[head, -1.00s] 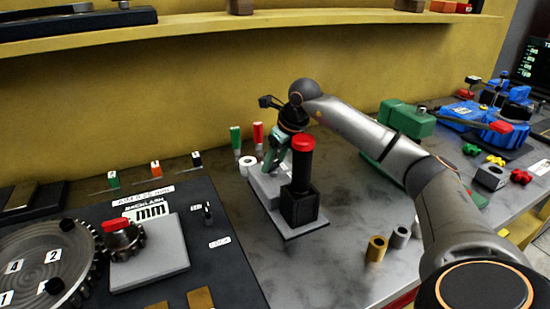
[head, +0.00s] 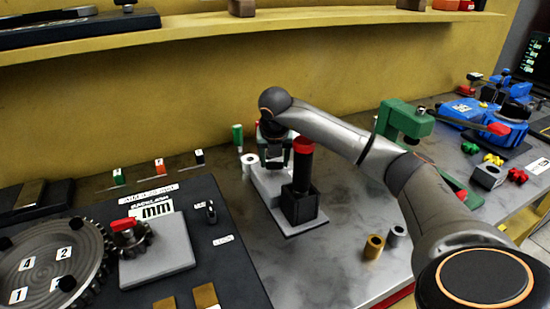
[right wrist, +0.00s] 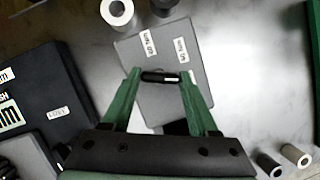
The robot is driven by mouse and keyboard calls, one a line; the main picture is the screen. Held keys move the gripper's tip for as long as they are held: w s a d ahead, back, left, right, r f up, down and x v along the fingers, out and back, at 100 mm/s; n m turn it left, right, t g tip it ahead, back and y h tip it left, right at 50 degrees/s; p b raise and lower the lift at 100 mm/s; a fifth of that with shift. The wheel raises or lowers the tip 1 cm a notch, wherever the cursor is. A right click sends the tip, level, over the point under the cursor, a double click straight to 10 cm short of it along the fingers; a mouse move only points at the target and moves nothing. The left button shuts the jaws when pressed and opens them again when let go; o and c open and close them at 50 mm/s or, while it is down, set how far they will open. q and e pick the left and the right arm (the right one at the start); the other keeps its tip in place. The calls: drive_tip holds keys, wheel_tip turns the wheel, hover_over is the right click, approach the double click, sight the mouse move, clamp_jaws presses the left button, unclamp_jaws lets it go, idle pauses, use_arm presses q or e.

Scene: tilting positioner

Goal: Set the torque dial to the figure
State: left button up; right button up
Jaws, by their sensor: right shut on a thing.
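A grey fixture (head: 262,187) with a black post (head: 302,172) capped in red stands in mid-bench in the head view. My right gripper (head: 274,160) is over the fixture, behind the post, its fingertips partly hidden. In the right wrist view the green fingers of my right gripper (right wrist: 160,80) are shut on a small black bar with a white line, which looks like the dial's knob (right wrist: 160,76). Two white labels lie beyond it on the grey plate (right wrist: 190,97); I cannot read their figures. My left gripper is out of view.
A dark panel with a gear (head: 85,260) and a red-handled knob (head: 124,224) lies at left. A brass cylinder (head: 373,247) and a grey one (head: 395,236) stand in front of my right arm. A green frame (head: 405,118) and blue devices are at right.

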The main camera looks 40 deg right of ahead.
drive_tip(key=shift+r+m+h, duration=0.1)
drive_tip(key=shift+m+h, duration=0.2)
drive_tip(key=shift+m, duration=0.3)
drive_tip(key=o, duration=1.4)
drive_tip(key=v, duration=1.2)
drive_tip(key=shift+w+r, duration=0.15)
drive_tip(key=shift+r, duration=0.1)
drive_tip(key=shift+a+f, duration=0.1)
